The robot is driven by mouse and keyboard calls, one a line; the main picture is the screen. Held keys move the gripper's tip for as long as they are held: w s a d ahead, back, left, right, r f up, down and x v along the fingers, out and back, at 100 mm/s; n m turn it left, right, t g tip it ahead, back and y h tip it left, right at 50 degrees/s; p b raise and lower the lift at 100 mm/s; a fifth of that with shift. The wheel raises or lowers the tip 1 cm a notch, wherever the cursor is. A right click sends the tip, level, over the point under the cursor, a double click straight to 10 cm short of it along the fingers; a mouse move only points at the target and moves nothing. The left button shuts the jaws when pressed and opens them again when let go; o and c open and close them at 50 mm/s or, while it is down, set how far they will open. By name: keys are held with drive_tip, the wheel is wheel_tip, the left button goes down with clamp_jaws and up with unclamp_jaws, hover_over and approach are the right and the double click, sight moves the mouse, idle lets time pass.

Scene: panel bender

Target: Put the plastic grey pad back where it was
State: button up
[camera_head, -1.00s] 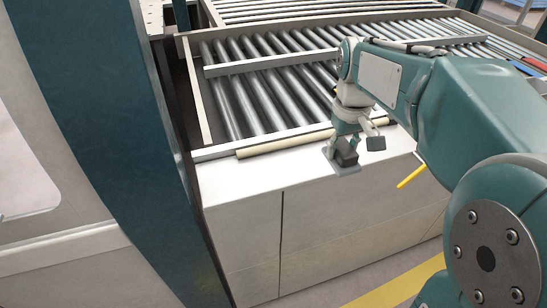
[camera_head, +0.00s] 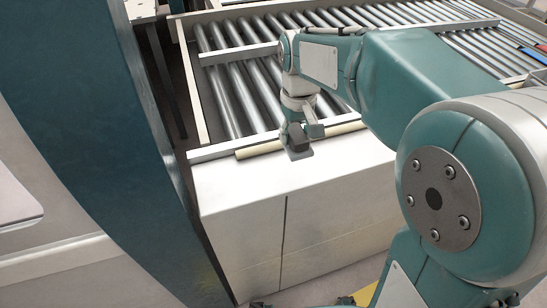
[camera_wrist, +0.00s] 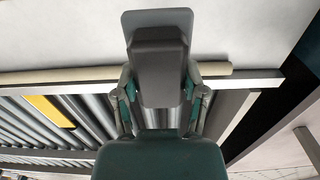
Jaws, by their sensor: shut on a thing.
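The grey pad (camera_wrist: 131,18) is a thin flat plate with rounded corners. In the wrist view it juts out past and to both sides of the dark finger of my gripper (camera_wrist: 158,50), which covers its middle. My gripper is shut on it. In the head view my gripper (camera_head: 300,143) points down at the back edge of the white cabinet top, and a sliver of the grey pad (camera_head: 298,155) shows under it. I cannot tell whether the pad touches the cabinet top.
The white cabinet top (camera_head: 235,185) is bare in front of my gripper. A beige rod (camera_head: 258,150) lies along its back edge, beside the roller conveyor (camera_head: 235,95). A dark teal machine column (camera_head: 100,130) stands close on the left. A yellow bar (camera_wrist: 50,110) lies over the rollers.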

hover_over(275, 168)
drive_tip(key=f, duration=0.5)
drive_tip(key=shift+d+f, duration=0.2)
drive_tip(key=shift+d, duration=0.05)
drive_tip(key=shift+a+f, duration=0.15)
drive_tip(key=shift+f, duration=0.75)
drive_tip(key=shift+a+f, duration=0.15)
drive_tip(key=shift+f, duration=0.7)
drive_tip(key=shift+f, duration=0.1)
drive_tip(key=o, duration=1.2)
wheel_tip(275, 168, up, 12)
drive_tip(key=s+d+m+t, duration=0.1)
drive_tip(key=s+d+t, duration=0.1)
drive_tip(key=s+d, duration=0.4)
drive_tip(key=s+d+m+t, duration=0.2)
drive_tip(key=s+d, duration=0.4)
drive_tip(key=s, duration=0.7)
drive_tip(key=shift+s+d+t, duration=0.25)
drive_tip(key=shift+d+t, duration=0.15)
drive_tip(key=shift+t, duration=0.4)
